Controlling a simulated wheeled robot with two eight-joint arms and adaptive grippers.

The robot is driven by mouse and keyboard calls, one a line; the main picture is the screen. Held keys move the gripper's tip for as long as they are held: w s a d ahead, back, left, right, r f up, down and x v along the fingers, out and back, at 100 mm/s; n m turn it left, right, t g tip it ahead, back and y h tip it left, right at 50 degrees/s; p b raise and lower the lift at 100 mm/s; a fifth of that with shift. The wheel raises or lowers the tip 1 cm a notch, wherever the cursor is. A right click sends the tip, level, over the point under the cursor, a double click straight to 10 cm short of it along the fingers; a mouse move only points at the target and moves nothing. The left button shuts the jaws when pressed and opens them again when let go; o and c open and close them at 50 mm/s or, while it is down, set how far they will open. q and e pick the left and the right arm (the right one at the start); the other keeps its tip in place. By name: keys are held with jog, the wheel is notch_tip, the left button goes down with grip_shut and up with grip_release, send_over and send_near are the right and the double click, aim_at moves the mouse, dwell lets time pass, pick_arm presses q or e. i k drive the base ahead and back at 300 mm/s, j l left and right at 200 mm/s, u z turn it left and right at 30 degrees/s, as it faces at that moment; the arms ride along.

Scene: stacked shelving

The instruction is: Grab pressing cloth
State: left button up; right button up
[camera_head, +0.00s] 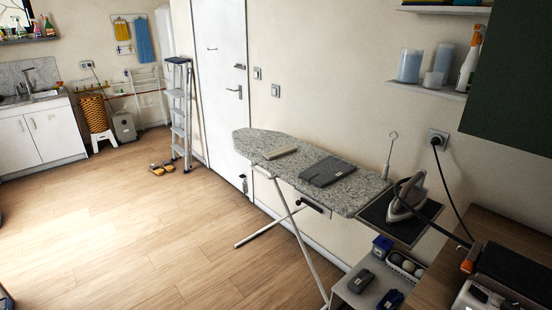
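A folded dark grey cloth (328,171) lies flat on the speckled grey ironing board (262,141), near its middle. A smaller folded beige cloth (281,153) lies on the board to its left, apart from it. I cannot tell from their looks which one is the pressing cloth. An iron (408,196) stands on the dark rest (376,213) at the board's right end. Neither of my grippers is in view.
A small grey stand (345,292) with several small items is below the board's right end. A wooden counter (445,255) is at the right. Wall shelves (430,91) hang above. A stepladder (180,115) stands by the door (219,80). The wooden floor at left is mostly clear.

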aim_at(275, 154)
jog(key=i+j+z, duration=0.1)
jog(key=z, duration=0.15)
jog(key=i+j+z, duration=0.1)
jog(key=j+z, duration=0.2)
jog(key=i+j+z, duration=0.55)
jog(key=j+z, duration=0.25)
jog(key=i+j, duration=0.05)
jog(key=j, duration=0.05)
